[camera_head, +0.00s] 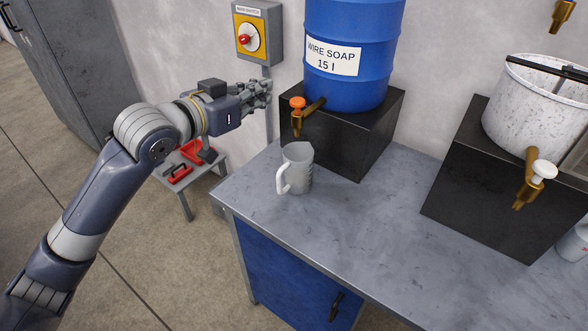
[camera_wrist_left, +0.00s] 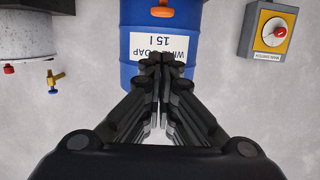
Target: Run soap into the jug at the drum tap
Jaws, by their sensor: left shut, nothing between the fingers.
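The blue soap drum (camera_head: 350,85), labelled "WIRE SOAP 15 l", stands on a black block. Its brass tap (camera_head: 311,111) has an orange knob (camera_head: 297,103); no stream shows at the spout. The grey jug (camera_head: 299,170) stands upright on the bench just below the spout, handle to the left. Its contents cannot be made out. My left gripper (camera_head: 268,92) is shut and empty, in the air left of the drum and tap. In the left wrist view its fingers (camera_wrist_left: 160,60) point towards the upside-down drum (camera_wrist_left: 132,70) and orange knob (camera_wrist_left: 162,12). My right gripper is out of view.
A main switch box (camera_head: 259,32) is on the wall behind my gripper. A speckled white tub (camera_head: 535,110) with a brass tap (camera_head: 528,190) stands on another black block at right. The bench (camera_head: 340,225) is clear in front. A low stool with red tools (camera_head: 180,173) stands left.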

